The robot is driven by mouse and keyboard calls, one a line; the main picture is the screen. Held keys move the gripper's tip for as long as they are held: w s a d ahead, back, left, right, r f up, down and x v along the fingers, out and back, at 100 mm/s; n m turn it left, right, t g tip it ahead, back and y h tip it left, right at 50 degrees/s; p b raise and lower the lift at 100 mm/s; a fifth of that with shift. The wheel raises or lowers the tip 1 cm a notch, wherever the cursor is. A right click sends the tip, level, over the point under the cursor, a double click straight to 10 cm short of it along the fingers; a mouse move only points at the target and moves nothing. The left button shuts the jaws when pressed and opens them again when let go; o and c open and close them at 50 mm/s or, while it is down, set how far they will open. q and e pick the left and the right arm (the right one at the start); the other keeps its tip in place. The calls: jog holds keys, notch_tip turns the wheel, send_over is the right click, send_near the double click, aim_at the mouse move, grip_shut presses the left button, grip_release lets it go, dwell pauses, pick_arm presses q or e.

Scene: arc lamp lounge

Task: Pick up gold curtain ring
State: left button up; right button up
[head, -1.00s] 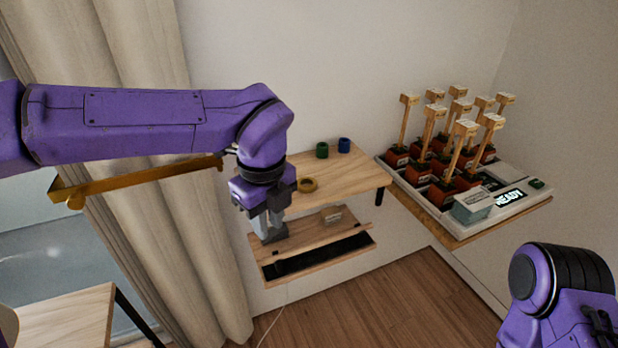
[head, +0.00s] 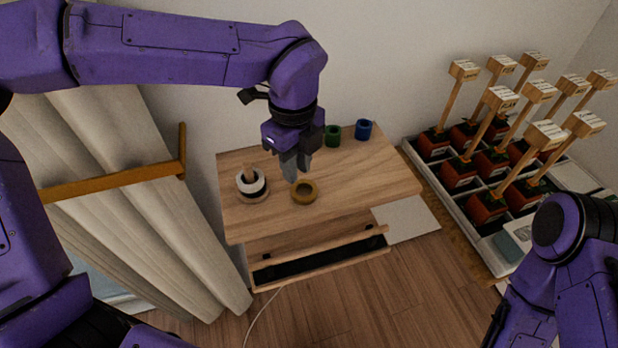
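The gold curtain ring (head: 304,191) lies flat on the wooden table top, near its middle. My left gripper (head: 296,172) points down just behind and above the ring. Its grey fingers appear close together in this view, and I cannot tell whether there is a gap between them. The ring lies in front of the fingertips and is not held.
A peg with black and white rings (head: 251,183) stands on the table (head: 355,180) left of the gold ring. A green ring (head: 332,136) and a blue ring (head: 363,129) sit at the back. A tray of labelled pots (head: 495,240) stands right. A curtain (head: 150,170) hangs left.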

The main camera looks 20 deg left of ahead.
aim_at(297, 195)
pick_arm(q)
jog(key=shift+s+f, duration=0.8)
jog(key=shift+f, duration=0.05)
jog(key=f, duration=0.1)
jog(key=w+f+p, duration=0.1)
jog(key=f, duration=0.3)
jog(key=shift+w, duration=0.4)
jog(key=shift+f+p, duration=0.3)
jog(key=shift+s, duration=0.3)
grip_shut()
pick_arm(e)
jog(key=shift+s+r, duration=0.45)
jog(key=shift+r, duration=0.4)
